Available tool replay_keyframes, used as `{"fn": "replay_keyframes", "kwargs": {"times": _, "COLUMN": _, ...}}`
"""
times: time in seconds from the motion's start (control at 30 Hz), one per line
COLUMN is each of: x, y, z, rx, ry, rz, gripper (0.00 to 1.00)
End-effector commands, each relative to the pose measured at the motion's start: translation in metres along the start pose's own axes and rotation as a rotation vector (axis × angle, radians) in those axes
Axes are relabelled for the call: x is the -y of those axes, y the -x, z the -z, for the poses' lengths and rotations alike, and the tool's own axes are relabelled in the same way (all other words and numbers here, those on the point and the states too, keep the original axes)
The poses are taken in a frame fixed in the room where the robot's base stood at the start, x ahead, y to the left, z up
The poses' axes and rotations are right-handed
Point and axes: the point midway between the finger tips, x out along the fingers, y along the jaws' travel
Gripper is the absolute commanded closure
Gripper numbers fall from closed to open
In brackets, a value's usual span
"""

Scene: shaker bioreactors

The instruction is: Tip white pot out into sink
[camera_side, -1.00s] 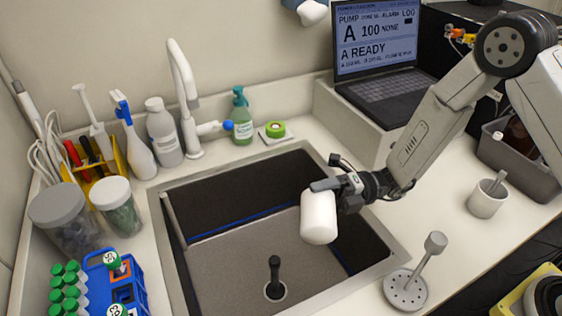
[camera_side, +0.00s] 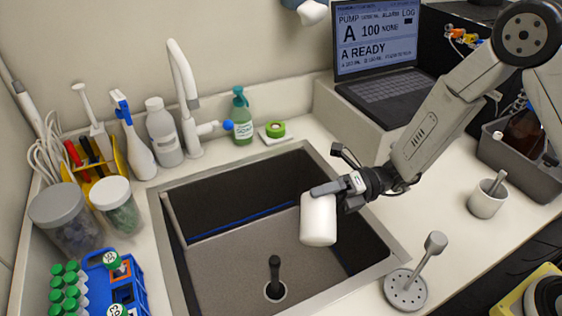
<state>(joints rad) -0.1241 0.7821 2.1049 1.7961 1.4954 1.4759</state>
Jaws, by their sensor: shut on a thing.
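The white pot (camera_side: 318,220) is in my gripper (camera_side: 330,190), held over the right part of the sink (camera_side: 235,262). My gripper comes from the right and is shut on the pot near its upper end. The pot looks close to upright; its opening and contents cannot be seen. The sink is a dark rectangular basin with a light rim. A black upright plug (camera_side: 274,275) stands in its drain.
A white faucet (camera_side: 184,95) and a green soap bottle (camera_side: 242,117) stand behind the sink. A stand with a round perforated base (camera_side: 406,289) is at the front right. A mortar with pestle (camera_side: 487,198) is farther right. Jars and a blue tube rack (camera_side: 128,285) crowd the left.

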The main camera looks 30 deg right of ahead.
Motion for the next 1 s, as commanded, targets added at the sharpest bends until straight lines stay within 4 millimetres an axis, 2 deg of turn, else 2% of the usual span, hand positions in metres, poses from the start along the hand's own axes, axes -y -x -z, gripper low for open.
{"fn": "replay_keyframes", "kwargs": {"times": 0.47, "x": -0.008, "y": 0.000, "z": -0.002, "rx": -0.003, "ry": 0.027, "rz": 0.010, "gripper": 0.74}}
{"fn": "replay_keyframes", "kwargs": {"times": 1.0, "x": -0.038, "y": -0.001, "z": -0.010, "rx": -0.018, "ry": 0.140, "rz": 0.058, "gripper": 0.74}}
